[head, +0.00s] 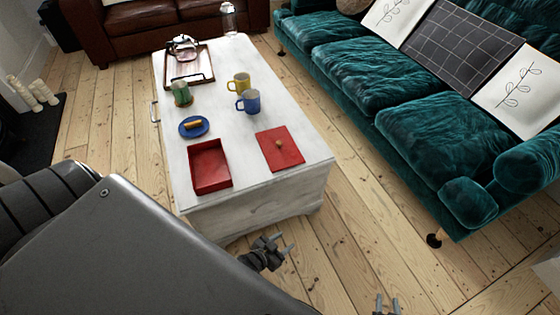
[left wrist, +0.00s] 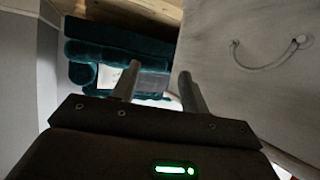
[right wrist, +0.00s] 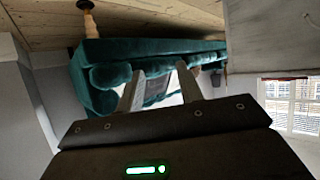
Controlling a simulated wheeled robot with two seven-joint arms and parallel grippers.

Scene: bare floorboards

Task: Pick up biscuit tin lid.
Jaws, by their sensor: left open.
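The biscuit tin lid (head: 286,157), a flat red square with a small brown knob, lies on the near right part of the white table. The red biscuit tin (head: 211,182) stands open beside it on the left. My left gripper (head: 282,246) is open and empty, low in front of the table's near end. It also shows in the left wrist view (left wrist: 157,76), with its fingers apart and the table's side beyond. My right gripper (head: 387,303) is open and empty at the bottom edge of the head view; its spread fingers show in the right wrist view (right wrist: 160,70).
The white table (head: 232,127) also holds a blue plate (head: 202,133) with a biscuit-like piece, a blue mug (head: 250,103), a yellow mug (head: 241,82), a green cup (head: 182,95) and a tray (head: 172,80). A teal sofa (head: 400,117) stands right. Floorboards lie clear between.

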